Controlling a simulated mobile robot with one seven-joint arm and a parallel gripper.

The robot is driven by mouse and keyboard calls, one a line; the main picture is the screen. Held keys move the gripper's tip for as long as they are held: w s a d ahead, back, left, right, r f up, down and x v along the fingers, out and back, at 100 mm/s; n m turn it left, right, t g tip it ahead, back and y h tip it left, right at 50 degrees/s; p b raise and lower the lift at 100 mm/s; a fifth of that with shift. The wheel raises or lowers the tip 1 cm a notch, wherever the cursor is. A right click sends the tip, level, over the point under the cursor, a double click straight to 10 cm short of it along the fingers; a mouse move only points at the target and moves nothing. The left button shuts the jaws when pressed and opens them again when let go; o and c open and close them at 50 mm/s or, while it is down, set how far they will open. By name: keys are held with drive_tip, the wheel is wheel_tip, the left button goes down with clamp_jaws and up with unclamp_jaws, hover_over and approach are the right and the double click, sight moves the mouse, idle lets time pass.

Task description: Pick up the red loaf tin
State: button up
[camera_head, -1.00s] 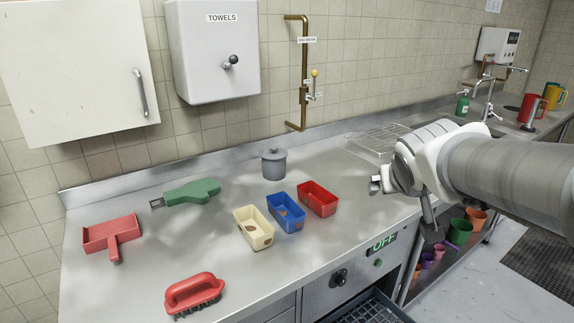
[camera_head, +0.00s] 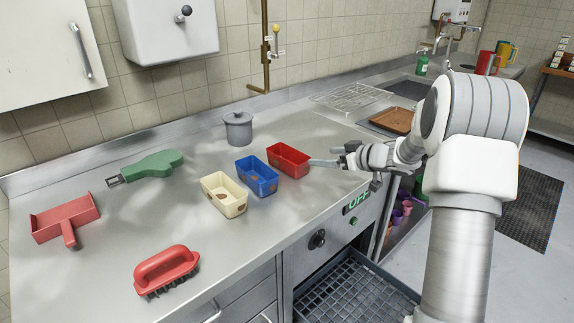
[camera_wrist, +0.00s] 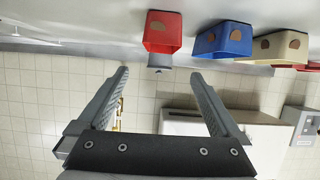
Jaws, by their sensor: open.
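The red loaf tin (camera_head: 289,160) stands on the steel counter at the right end of a row of tins. The blue tin (camera_head: 257,177) is beside it, then the cream tin (camera_head: 224,196). My gripper (camera_head: 322,156) is open and empty, just right of the red tin, fingers pointing towards it. In the wrist view, which is upside down, the red tin (camera_wrist: 162,34) lies beyond the gap between my open fingertips (camera_wrist: 160,75). No finger appears around it. The blue tin (camera_wrist: 222,40) and cream tin (camera_wrist: 275,46) show to its right.
A grey lidded pot (camera_head: 238,129) stands behind the tins. A green tool (camera_head: 151,166), red scoop (camera_head: 66,220) and red brush (camera_head: 167,269) lie left on the counter (camera_head: 110,235). A wire rack (camera_head: 350,97) and brown tray (camera_head: 392,121) are at right. An open drawer (camera_head: 350,295) juts out below.

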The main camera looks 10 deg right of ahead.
drive_tip(key=b, duration=0.3)
approach(288, 157)
drive_tip(key=w+a, duration=0.1)
drive_tip(key=a, duration=0.1)
drive_tip(key=w+a, duration=0.1)
drive_tip(key=a, duration=0.1)
drive_tip(key=w+a+f, duration=0.1)
drive_tip(key=shift+w+a+f, duration=0.1)
drive_tip(key=shift+w+a, duration=0.2)
drive_tip(key=shift+a, duration=0.1)
drive_tip(key=c, duration=1.2)
